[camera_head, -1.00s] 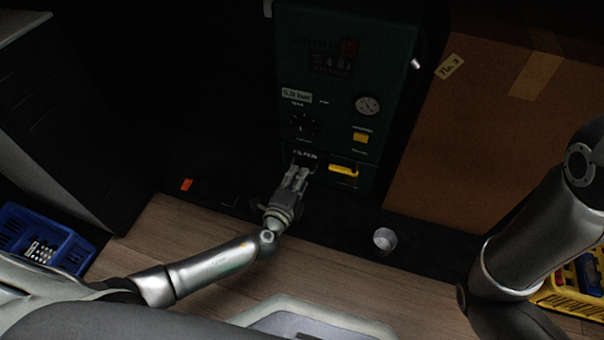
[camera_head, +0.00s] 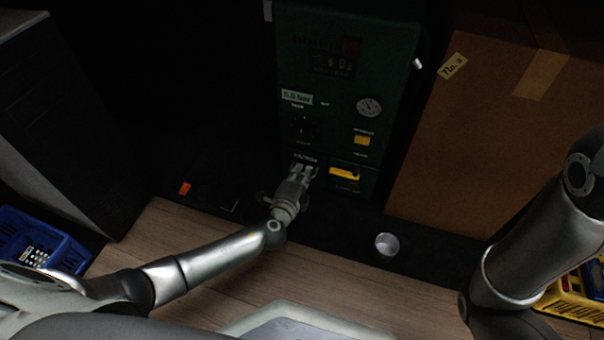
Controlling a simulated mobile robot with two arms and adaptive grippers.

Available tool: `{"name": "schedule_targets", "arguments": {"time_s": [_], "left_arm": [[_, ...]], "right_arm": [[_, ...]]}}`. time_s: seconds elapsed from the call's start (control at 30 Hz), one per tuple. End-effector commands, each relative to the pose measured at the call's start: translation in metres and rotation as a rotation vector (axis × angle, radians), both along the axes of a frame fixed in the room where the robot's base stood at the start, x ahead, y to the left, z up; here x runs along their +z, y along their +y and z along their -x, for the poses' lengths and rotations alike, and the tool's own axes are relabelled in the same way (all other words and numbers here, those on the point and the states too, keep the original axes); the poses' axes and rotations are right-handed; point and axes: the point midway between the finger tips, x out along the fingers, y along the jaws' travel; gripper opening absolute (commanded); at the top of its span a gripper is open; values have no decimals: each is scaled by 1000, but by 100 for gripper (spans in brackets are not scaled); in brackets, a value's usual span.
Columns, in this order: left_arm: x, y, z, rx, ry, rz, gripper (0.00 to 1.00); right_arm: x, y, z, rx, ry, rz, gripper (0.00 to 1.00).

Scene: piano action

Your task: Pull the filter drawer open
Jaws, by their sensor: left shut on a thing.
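The dark green machine (camera_head: 335,105) stands at the back centre. The filter drawer (camera_head: 308,158) is low on its front, under a faint white label, left of a yellow handle. My left gripper (camera_head: 303,172) is at the drawer's front, its fingers shut on the drawer's handle. The fingers and the darkness hide the handle, and I cannot tell how far out the drawer is. My right arm shows at the right edge, but its gripper is out of view.
A large brown cardboard box (camera_head: 475,130) stands right of the machine. A small metal cup (camera_head: 386,244) is on the dark strip in front. A blue crate (camera_head: 42,240) is at left, a yellow crate (camera_head: 572,305) at lower right. A pale tray (camera_head: 245,325) is at the bottom.

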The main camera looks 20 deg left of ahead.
Motion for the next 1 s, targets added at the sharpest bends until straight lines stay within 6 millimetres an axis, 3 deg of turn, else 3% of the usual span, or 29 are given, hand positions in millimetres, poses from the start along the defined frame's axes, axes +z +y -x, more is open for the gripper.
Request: {"name": "schedule_targets", "arguments": {"time_s": [0.37,0.57,0.83,1.0], "left_arm": [[-1,0,8,0,3,0,0],[-1,1,39,-1,5,1,0],[-2,3,95,1,5,1,0],[-2,4,117,1,3,0,0]], "right_arm": [[1,0,0,0,1,0,40],[3,0,0,0,1,0,40],[3,0,-1,-1,2,0,40],[1,0,-1,-1,2,0,40]]}}
